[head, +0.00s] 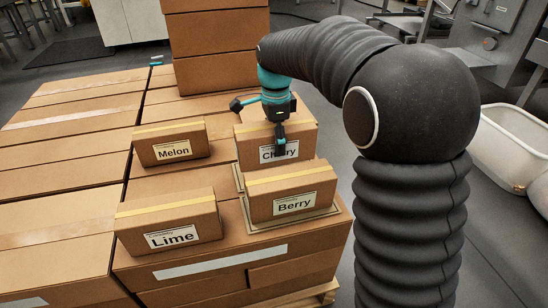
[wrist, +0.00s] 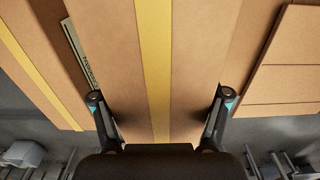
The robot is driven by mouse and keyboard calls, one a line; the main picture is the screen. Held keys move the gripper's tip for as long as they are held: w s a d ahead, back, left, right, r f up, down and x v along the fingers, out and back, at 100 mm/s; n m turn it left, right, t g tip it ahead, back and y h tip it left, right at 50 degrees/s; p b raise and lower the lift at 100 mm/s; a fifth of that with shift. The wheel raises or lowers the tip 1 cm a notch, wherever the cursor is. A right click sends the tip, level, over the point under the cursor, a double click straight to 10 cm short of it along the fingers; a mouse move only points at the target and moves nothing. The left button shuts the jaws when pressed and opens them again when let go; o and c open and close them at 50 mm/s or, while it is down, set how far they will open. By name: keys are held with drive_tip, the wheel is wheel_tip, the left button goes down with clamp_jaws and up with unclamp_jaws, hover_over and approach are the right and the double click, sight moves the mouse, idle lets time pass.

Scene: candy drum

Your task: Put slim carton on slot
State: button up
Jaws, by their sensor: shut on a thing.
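The Cherry carton (head: 248,148) is a brown box with yellow tape and a white label, behind the Berry carton (head: 290,190). My gripper (head: 262,122) is over it, with one finger across its label face. In the wrist view, my gripper (wrist: 160,97) is shut on this taped carton (wrist: 190,60), with a finger on either side. A pale slot frame (head: 238,178) shows partly behind the Berry carton; the Cherry carton's underside is hidden, so I cannot tell if it touches the frame. The Berry carton sits on another pale slot frame (head: 250,228). No label reads "slim".
The Melon carton (head: 171,142) stands left of the Cherry carton, and the Lime carton (head: 167,222) at front left. Tall stacked boxes (head: 217,40) rise behind. Large flat boxes (head: 60,165) spread to the left. A white tub (head: 510,150) stands on the floor at right.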

drive_tip(key=shift+f+b, duration=0.35)
drive_tip(key=shift+f, duration=1.8)
drive_tip(key=shift+f, duration=0.2)
drive_tip(key=o, duration=1.8)
drive_tip(key=shift+c, duration=0.2)
